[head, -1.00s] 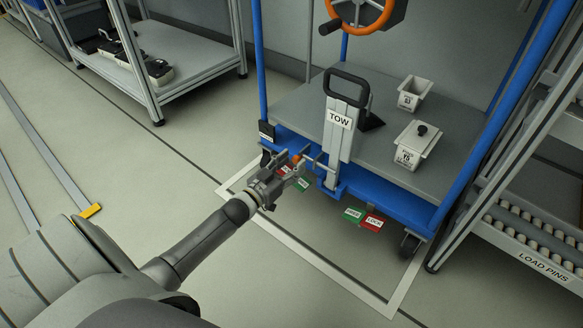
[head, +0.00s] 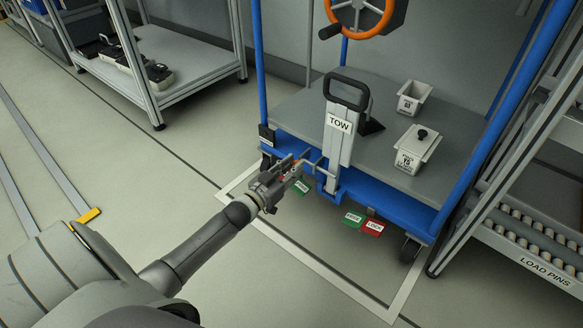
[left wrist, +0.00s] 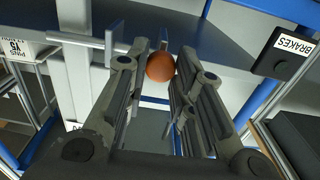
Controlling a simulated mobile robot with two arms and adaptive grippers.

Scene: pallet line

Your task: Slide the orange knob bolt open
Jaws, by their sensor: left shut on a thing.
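The orange knob (left wrist: 160,67) shows between my left gripper's fingertips in the left wrist view. My left gripper (left wrist: 158,68) is shut on it. A grey rod (left wrist: 88,39) runs sideways beside the knob, in front of the cart's blue frame. In the head view my left gripper (head: 297,170) is at the cart's front edge, left of the white TOW post (head: 338,135), and hides most of the knob. My right gripper is in neither view.
The blue-framed cart carries two white bins, the nearer one (head: 415,150) lidded. Green and red tags (head: 372,227) hang below its front edge. A BRAKES box (left wrist: 283,65) is at right in the wrist view. A roller rack (head: 530,235) stands right; open floor lies left.

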